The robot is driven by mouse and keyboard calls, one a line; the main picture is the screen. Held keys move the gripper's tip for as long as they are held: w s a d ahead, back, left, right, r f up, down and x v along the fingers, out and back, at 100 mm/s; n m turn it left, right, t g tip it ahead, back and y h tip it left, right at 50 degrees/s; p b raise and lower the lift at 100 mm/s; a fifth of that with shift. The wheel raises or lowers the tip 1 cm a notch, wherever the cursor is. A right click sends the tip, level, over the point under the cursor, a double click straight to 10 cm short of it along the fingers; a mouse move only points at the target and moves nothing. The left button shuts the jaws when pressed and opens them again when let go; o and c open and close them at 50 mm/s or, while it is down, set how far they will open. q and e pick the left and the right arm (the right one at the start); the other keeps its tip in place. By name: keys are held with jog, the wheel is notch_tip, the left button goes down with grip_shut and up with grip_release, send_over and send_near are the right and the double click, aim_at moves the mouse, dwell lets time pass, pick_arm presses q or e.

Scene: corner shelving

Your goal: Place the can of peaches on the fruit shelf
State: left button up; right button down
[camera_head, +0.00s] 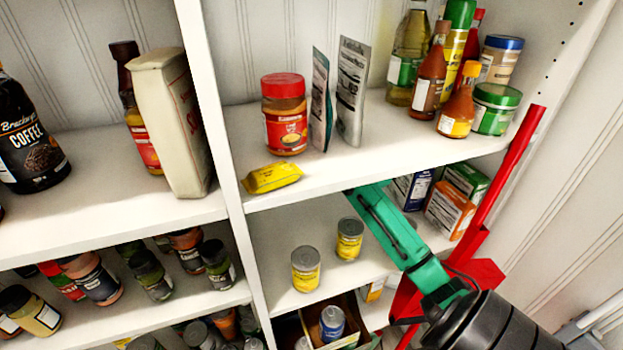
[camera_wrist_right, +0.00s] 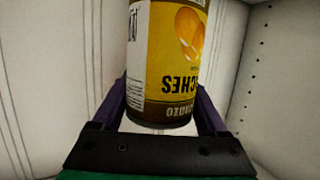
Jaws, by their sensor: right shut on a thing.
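The can of peaches (camera_wrist_right: 172,60) shows large in the right wrist view, with a yellow and brown label whose lettering appears upside down. My right gripper (camera_wrist_right: 165,112) is shut on it, with a dark finger on each side. In the head view my green right arm comes in from the lower right and reaches up to the underside of the upper shelf. Its fingertips and the held can are hidden there. The shelf below (camera_head: 280,222) holds two yellow-labelled cans, one nearer (camera_head: 305,270) and one farther back (camera_head: 349,240). My left gripper is not in view.
The upper shelf (camera_head: 385,150) above my arm carries a red-lidded jar (camera_head: 284,115), a yellow packet (camera_head: 271,178), pouches and several bottles. Boxes (camera_head: 450,210) stand right of my arm. A white upright (camera_head: 215,90) separates the left shelves. Bare shelf surrounds the two yellow-labelled cans.

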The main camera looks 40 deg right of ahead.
notch_tip(320, 180, down, 6)
jog(key=shift+r, duration=0.1)
jog(key=shift+w+f, duration=0.2)
jog(key=shift+f, duration=0.4)
grip_release()
jog(key=shift+p, duration=0.3)
jog(key=v, duration=0.7)
jog(key=shift+b, duration=0.4)
jog(key=shift+s+r, duration=0.2)
jog(key=shift+s, duration=0.1)
